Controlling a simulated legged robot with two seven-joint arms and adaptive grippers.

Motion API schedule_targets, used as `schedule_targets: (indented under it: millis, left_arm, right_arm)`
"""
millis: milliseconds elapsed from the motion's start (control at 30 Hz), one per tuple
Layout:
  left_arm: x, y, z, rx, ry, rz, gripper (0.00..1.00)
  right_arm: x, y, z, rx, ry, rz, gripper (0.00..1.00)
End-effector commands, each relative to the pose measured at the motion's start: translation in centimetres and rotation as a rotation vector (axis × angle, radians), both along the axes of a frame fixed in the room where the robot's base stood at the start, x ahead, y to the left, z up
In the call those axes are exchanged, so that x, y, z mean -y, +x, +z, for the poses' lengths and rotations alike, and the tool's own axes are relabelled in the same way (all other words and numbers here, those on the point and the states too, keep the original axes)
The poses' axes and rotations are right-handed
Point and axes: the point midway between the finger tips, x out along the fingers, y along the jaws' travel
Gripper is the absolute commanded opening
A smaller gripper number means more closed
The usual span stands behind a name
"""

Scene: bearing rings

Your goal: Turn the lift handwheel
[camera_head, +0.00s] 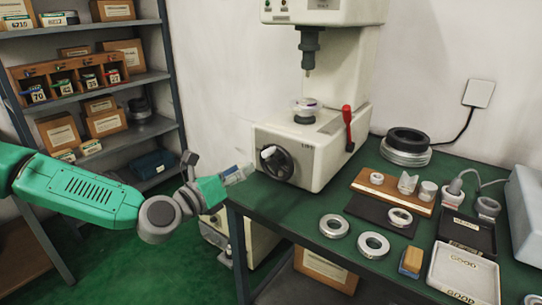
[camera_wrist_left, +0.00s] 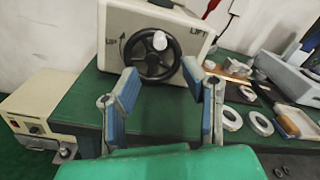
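The lift handwheel (camera_head: 273,164) is a dark spoked wheel with a pale knob on the front of the white machine (camera_head: 318,160). In the left wrist view the handwheel (camera_wrist_left: 152,55) shows near the top middle, with "UP" and "LIFT" printed on the panel beside it. My left gripper (camera_head: 240,174) is in front of the machine, to the left of the handwheel in the head view. In the wrist view its two blue-padded fingers (camera_wrist_left: 158,90) are spread apart with nothing between them, apart from the wheel. My right gripper is not in view.
Metal rings (camera_head: 334,226), a stacked ring set (camera_head: 406,146), a wooden board (camera_head: 392,193) and trays (camera_head: 464,274) lie on the green bench (camera_head: 290,217) to the right. A red-handled lever (camera_head: 347,122) stands at the machine's right side. A shelf rack (camera_head: 165,75) stands at left.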

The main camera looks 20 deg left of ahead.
Motion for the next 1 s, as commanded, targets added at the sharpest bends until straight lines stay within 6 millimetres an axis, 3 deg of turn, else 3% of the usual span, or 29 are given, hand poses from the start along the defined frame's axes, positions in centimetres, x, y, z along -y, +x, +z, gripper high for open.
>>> schedule_targets:
  millis: [200,433,633,933,1000]
  left_arm:
    - [2.0,4.5,0.0,0.003,0.005,-0.002,0.38]
    - [3.7,8.1,0.0,0.001,0.006,-0.002,0.38]
    - [3.9,9.5,0.0,0.0,0.002,0.0,0.38]
    - [4.0,9.6,0.0,0.0,0.002,0.0,0.38]
    - [4.0,9.6,0.0,0.0,0.002,0.0,0.14]
  right_arm:
    - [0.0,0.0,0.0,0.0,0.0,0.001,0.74]
    - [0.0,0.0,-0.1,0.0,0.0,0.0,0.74]
    - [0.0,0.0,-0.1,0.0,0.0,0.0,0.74]
    - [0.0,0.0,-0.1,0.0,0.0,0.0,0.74]
    - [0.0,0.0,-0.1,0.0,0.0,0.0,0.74]
